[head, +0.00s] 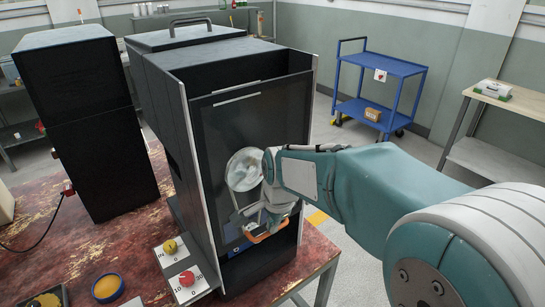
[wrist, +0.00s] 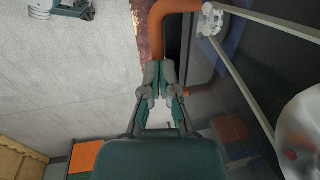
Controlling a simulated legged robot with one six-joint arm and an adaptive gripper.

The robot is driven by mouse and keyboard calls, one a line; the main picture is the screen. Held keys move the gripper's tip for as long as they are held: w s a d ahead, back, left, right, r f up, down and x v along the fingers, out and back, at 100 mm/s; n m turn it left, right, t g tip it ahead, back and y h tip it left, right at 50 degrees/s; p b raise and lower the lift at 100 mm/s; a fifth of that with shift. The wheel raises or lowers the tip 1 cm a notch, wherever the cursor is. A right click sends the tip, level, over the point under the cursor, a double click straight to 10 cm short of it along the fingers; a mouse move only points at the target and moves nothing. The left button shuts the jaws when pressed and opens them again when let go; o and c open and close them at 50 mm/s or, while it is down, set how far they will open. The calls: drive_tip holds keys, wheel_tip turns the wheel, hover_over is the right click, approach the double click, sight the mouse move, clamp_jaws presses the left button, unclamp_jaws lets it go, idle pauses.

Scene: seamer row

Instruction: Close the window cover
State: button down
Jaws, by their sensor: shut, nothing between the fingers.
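The window cover (head: 280,115) is a dark glossy panel on the front of a black machine (head: 178,110) in the head view. A round pale disc (head: 243,170) shows at its middle. An orange handle (head: 268,236) is low on the front; it also shows large and curved in the wrist view (wrist: 160,22). My gripper (wrist: 161,78) is shut and empty, its fingertips close to the handle's bend; I cannot tell whether they touch it. In the head view my gripper (head: 275,212) is just above the handle and partly hides the front. How far the cover is open is unclear.
A control box with a yellow knob (head: 170,246) and a red knob (head: 186,278) sits at the machine's lower left. A black cabinet (head: 80,120) stands left on the worn red table (head: 110,240). A blue cart (head: 385,68) and a bench (head: 500,158) stand behind on open floor.

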wheel_tip(320, 180, down, 16)
drive_tip(key=shift+s+d+f, duration=0.15)
drive_tip(key=shift+f, duration=0.05)
drive_tip(key=shift+f, duration=0.1)
